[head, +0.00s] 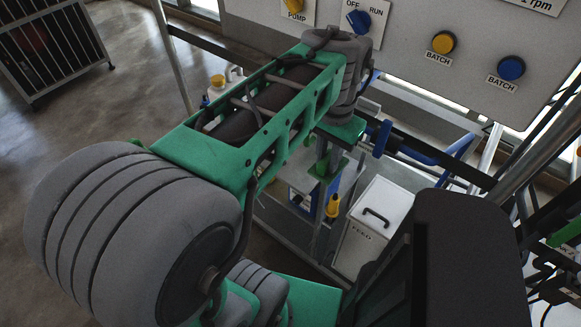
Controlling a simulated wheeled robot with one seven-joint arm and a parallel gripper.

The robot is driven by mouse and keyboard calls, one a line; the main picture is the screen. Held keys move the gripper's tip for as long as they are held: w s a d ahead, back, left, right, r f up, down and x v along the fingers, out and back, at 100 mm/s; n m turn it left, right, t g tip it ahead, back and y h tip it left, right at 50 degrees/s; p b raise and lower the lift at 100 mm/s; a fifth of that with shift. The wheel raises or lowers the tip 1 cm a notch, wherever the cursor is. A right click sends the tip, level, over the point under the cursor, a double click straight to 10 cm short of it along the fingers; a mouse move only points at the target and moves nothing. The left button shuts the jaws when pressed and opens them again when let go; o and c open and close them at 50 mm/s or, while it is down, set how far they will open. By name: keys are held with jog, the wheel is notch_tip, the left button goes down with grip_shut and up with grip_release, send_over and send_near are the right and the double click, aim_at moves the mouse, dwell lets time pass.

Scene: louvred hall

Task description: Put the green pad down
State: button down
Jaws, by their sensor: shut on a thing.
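My arm reaches from the lower left to the top middle in the head view, then turns down to my gripper (326,182) below the wrist. The gripper is small and partly hidden behind my own arm links. Green parts of my wrist lie close by, so I cannot make out the pad's outline or tilt. What lies directly under it is hard to tell.
A grey panel (420,90) with a blue OFF/RUN knob (362,22), a yellow knob (444,42) and a blue knob (511,68) stands behind my arm. A white FEED bin (375,222) is right of the gripper. A barred cabinet (55,40) stands far left, with open floor before it.

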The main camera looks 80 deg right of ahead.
jog(key=w+d+f, duration=0.2)
jog(key=w+f, duration=0.1)
jog(key=w+d+f+p, duration=0.1)
jog(key=w+d+f, duration=0.2)
jog(key=w, duration=0.1)
jog(key=w+d+f, duration=0.3)
jog(key=w+f, duration=0.1)
jog(key=shift+d+p, duration=0.15)
jog(key=shift+p, duration=0.25)
jog(key=shift+f, duration=1.45)
jog(key=shift+f, duration=0.2)
jog(key=c, duration=1.3)
grip_release()
